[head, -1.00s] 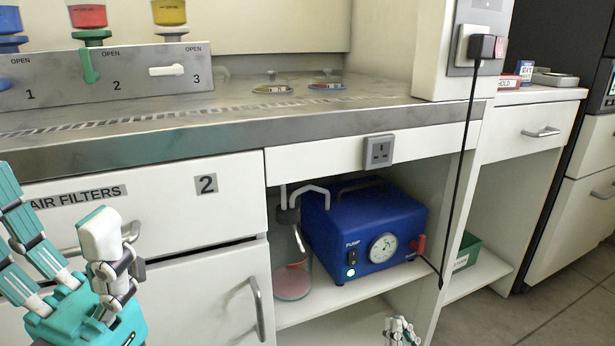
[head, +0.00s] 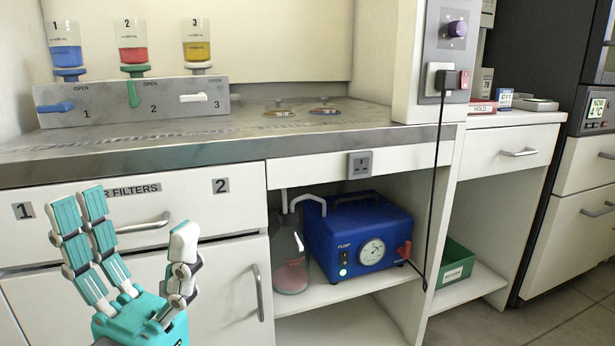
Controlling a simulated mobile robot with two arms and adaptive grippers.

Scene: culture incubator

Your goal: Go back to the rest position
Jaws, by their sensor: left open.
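My left gripper (head: 140,230) is at the lower left of the head view, in front of the white drawer and cabinet fronts. Its teal and white fingers point up and stand spread apart. It is open, with nothing between the fingers. My right gripper is not in the head view.
A counter (head: 330,137) with a metal front edge holds a manifold (head: 118,103) carrying three funnels. A blue pump (head: 360,235) and a flask (head: 290,260) stand on the open shelf below. A black cord (head: 437,170) hangs at right. Floor (head: 540,310) shows at lower right.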

